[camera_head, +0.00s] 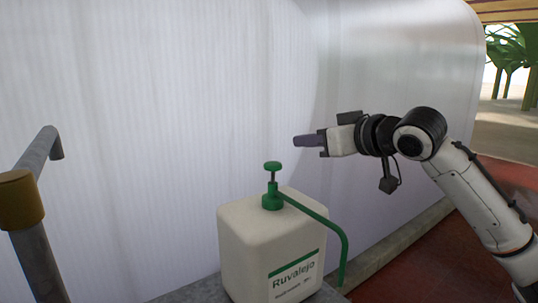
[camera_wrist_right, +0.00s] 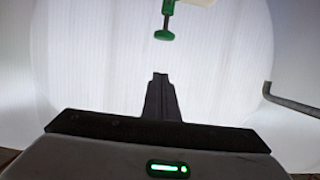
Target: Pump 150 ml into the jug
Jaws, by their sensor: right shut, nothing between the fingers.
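A white canister (camera_head: 262,240) labelled Ruvalejo stands on a grey surface in the head view. A green pump (camera_head: 272,185) with a round press head (camera_head: 273,166) rises from its top. Its green spout (camera_head: 335,232) bends right and down past the canister's side. My right gripper (camera_head: 299,141) is shut and empty, above and a little right of the press head, pointing left. In the right wrist view the shut fingers (camera_wrist_right: 160,80) are apart from the press head (camera_wrist_right: 162,35). I see no jug in either view. My left gripper is out of view.
A grey bent pipe (camera_head: 38,160) with a brown-yellow collar (camera_head: 20,200) stands at the left. A pale ribbed wall (camera_head: 150,120) curves behind the canister. The grey ledge (camera_head: 195,292) under the canister is mostly cut off. A reddish floor (camera_head: 425,265) lies at the right.

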